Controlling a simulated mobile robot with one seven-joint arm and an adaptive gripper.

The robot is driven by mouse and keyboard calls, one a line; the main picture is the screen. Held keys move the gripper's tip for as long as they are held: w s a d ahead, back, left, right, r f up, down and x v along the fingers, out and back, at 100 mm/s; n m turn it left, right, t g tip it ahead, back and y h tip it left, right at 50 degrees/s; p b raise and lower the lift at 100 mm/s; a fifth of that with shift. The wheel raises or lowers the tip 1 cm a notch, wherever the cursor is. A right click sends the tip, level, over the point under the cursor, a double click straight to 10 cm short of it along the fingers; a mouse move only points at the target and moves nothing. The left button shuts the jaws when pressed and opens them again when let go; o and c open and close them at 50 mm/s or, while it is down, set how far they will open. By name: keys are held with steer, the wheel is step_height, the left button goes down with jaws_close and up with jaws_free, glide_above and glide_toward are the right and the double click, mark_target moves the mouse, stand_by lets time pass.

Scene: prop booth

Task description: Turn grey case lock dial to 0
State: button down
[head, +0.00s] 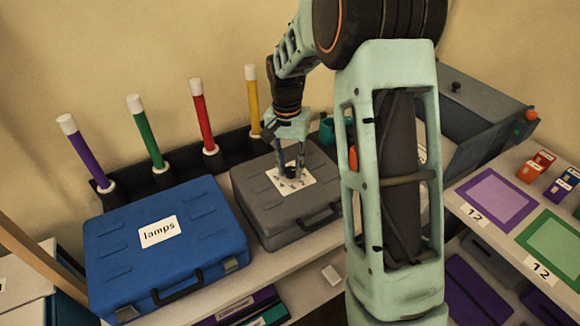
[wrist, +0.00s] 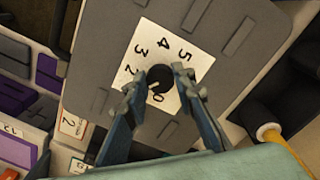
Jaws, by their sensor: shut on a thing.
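The grey case (head: 262,212) lies flat on the shelf with its handle toward the front. A white number plate (head: 306,185) is on its lid. In the wrist view the plate (wrist: 143,36) shows the figures 5, 4, 3, 2 and 0 around the black lock dial (wrist: 159,78). My gripper (head: 291,174) points down over the plate. In the wrist view its two fingertips (wrist: 159,84) are on opposite sides of the dial, shut on it. I cannot tell which figure the dial points at, and the fingers hide part of the scale.
A blue case (head: 190,255) labelled "lamps" lies to the left. Purple (head: 84,150), green (head: 146,133), red (head: 202,112) and yellow (head: 253,100) sticks stand in a black rack behind. A side shelf (head: 472,190) with coloured frames is on the right.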

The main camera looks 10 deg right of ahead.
mark_target(289, 171)
steer(key=n, duration=0.5)
steer(key=shift+n, duration=0.3)
steer(key=n, duration=0.5)
steer(key=shift+d, duration=0.1)
steer(key=shift+n, duration=0.4)
steer(key=c, duration=1.6)
jaws_free()
step_height(289, 171, up, 12)
steer(key=shift+s+a, duration=0.15)
steer(key=shift+a, duration=0.05)
steer(key=shift+a, duration=0.1)
